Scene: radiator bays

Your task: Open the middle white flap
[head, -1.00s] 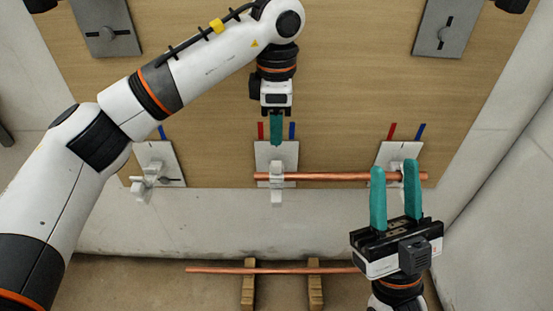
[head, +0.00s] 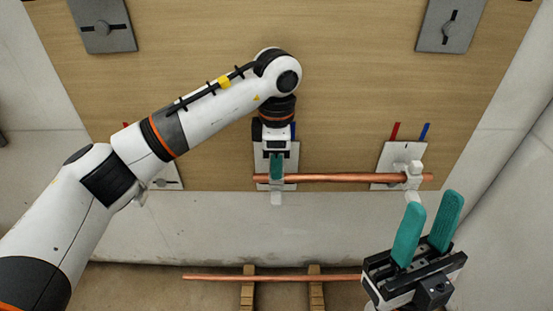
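The pipe runs across the middle and right plates. My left gripper (head: 277,178) points down in front of the middle plate, its teal fingers overlapping the pipe and hiding most of the holder. The fingers line up edge-on, so their gap is hidden, and I cannot tell whether they touch the flap. My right gripper (head: 432,220) is open and empty at the lower right, below the right plate.
The right white plate (head: 390,160) has its own white holder (head: 414,176) around the pipe's end. The left plate (head: 167,178) is partly behind my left arm. Another copper pipe (head: 215,277) lies on wooden supports (head: 248,290) below. Grey plates (head: 104,26) sit higher up.

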